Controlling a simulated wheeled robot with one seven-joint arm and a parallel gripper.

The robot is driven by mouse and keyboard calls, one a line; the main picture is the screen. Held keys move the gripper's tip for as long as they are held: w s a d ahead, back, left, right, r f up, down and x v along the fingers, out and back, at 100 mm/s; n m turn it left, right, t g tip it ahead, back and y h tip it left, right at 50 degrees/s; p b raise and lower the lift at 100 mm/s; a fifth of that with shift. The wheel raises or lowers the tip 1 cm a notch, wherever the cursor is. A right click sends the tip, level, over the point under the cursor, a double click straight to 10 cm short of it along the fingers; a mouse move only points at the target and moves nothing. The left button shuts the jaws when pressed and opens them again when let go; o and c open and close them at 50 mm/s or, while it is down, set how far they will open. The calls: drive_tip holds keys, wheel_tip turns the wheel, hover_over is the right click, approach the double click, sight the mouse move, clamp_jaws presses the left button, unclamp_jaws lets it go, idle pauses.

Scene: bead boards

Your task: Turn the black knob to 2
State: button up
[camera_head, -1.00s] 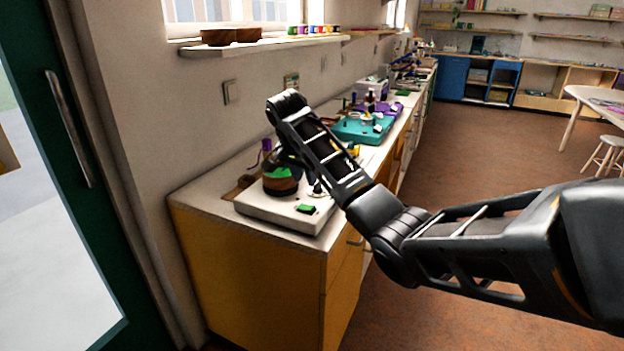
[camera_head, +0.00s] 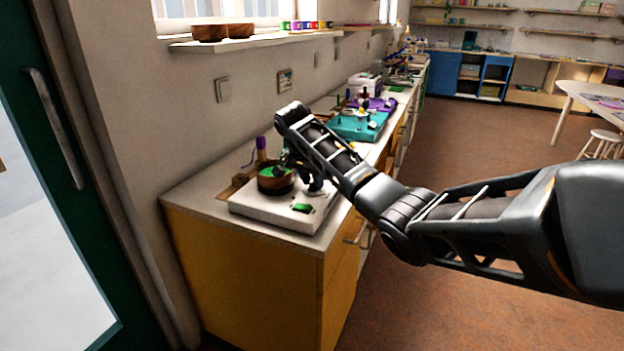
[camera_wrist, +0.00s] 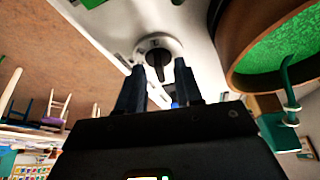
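The black knob (camera_wrist: 157,50) sits on a round pale grey base on the white board in the wrist view. My gripper (camera_wrist: 161,72) is open, with its two dark fingers apart and the knob just beyond and between their tips. I cannot tell whether either finger touches it. Any number marks around the knob are too small to read. In the head view the white board (camera_head: 262,212) lies on the near end of the counter. There my arm hides most of the gripper and the knob.
A wooden bowl (camera_head: 268,187) with a green inside stands on the board, close beside my gripper; it also shows in the wrist view (camera_wrist: 238,50). A green piece (camera_head: 302,208) sits at the board's front. A teal board (camera_head: 352,128) lies farther along the counter (camera_head: 190,192).

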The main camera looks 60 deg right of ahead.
clamp_jaws()
idle(0.3)
drive_tip(key=shift+r+p, duration=0.1)
drive_tip(key=shift+p, duration=0.45)
drive_tip(key=shift+s+a+n+t+p, duration=0.1)
drive_tip(key=shift+n+t+p, duration=0.2)
drive_tip(key=shift+n+p, duration=0.5)
drive_tip(key=shift+r+n+t+p, duration=0.1)
drive_tip(key=shift+n+t+p, duration=0.4)
drive_tip(key=shift+n+p, duration=0.7)
drive_tip(key=n+t+p, duration=0.1)
drive_tip(key=n, duration=0.1)
drive_tip(key=n+y+p, duration=0.1)
drive_tip(key=n+p, duration=0.1)
drive_tip(key=n, duration=0.1)
drive_tip(key=shift+s+f+n+t, duration=0.2)
drive_tip(key=shift+n+t, duration=0.1)
drive_tip(key=shift+t, duration=0.1)
